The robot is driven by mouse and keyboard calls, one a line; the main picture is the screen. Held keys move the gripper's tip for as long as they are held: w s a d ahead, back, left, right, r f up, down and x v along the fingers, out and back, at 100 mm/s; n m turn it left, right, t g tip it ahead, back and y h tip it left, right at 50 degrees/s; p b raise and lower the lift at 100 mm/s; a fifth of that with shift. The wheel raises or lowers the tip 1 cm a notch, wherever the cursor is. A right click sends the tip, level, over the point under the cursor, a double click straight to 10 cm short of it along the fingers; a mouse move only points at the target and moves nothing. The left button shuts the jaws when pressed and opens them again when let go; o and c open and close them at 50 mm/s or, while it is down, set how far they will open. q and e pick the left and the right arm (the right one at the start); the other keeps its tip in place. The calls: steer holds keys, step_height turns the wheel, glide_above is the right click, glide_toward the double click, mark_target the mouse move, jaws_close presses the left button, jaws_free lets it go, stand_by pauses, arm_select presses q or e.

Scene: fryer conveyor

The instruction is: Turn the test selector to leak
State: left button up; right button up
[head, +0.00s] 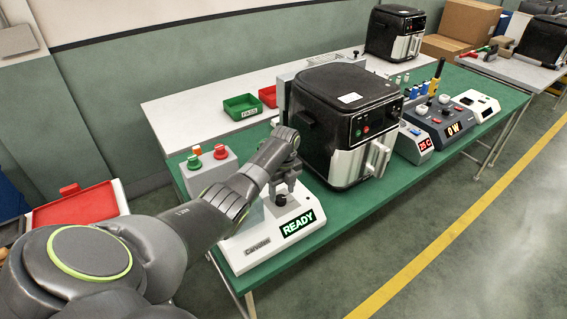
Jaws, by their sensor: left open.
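A white tester (252,250) with a lit green READY display (298,223) sits at the near end of the green table. My left gripper (282,197) is over the tester's top, pointing down, with its jaws open. A small dark knob-like part shows between or just beneath the fingertips, and it may be the test selector. The gripper hides most of it, so its pointer and any leak marking cannot be read. I cannot tell whether the fingers touch it. My right gripper is not in view.
A black air fryer (345,110) stands close to the right of my left gripper. A grey button box (207,172) is on the left. Green (242,107) and red (268,96) trays lie behind.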

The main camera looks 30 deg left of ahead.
mark_target(284, 196)
arm_select(q)
step_height(284, 196, up, 15)
steer(key=shift+w, duration=0.35)
steer(key=shift+d, duration=0.1)
stand_by(0.3)
